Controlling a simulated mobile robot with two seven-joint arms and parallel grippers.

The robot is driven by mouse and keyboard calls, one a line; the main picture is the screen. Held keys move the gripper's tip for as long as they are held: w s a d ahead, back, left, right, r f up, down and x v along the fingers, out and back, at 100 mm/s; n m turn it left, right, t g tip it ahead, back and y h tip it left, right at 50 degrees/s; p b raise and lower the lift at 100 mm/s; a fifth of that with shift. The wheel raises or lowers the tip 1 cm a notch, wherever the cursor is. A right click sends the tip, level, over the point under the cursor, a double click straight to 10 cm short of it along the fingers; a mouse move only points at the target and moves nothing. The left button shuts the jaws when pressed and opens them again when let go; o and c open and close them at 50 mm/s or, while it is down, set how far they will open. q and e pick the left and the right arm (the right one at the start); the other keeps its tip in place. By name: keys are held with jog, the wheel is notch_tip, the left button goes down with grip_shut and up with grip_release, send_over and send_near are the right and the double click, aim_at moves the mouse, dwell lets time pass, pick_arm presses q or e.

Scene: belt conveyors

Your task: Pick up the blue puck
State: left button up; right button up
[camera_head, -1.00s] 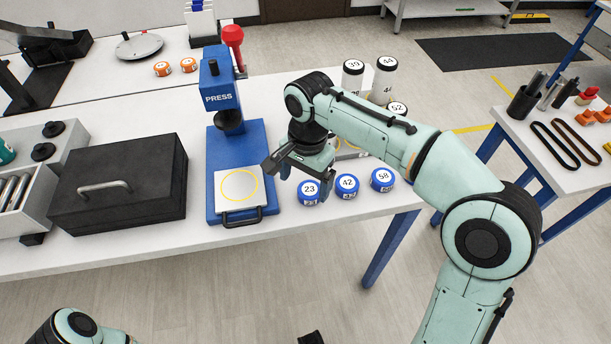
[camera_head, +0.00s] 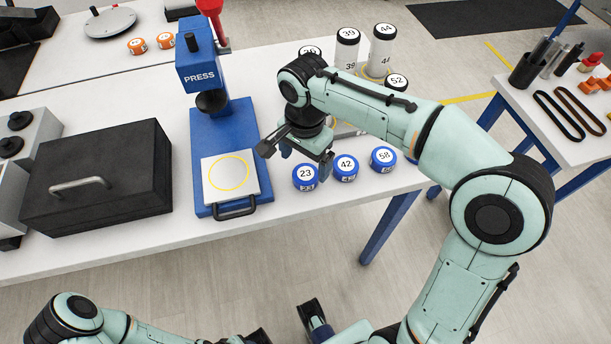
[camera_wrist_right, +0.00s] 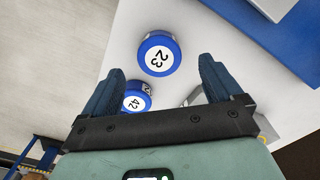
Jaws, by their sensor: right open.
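Blue pucks with white tops stand in a row on the white table: puck 23 (camera_head: 305,178), puck 42 (camera_head: 346,168) and puck 58 (camera_head: 383,159). A further blue edge shows behind my right arm. My right gripper (camera_head: 305,158) is open and empty, above and just behind puck 23. In the right wrist view, puck 23 (camera_wrist_right: 159,54) lies just beyond the gap between the open fingers (camera_wrist_right: 161,70). Puck 42 (camera_wrist_right: 136,97) is beside the left finger, partly hidden by it.
The blue press (camera_head: 224,130) stands left of the pucks, and a black case (camera_head: 98,178) is further left. Labelled cylinders (camera_head: 346,48) stand behind my right arm. The table's front edge runs close to the pucks. A side table (camera_head: 560,165) stands right.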

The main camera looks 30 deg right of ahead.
aim_at(306, 173)
notch_tip(306, 173, down, 4)
jog(key=shift+d+b, duration=0.1)
jog(key=shift+b, duration=0.2)
jog(key=c, duration=1.2)
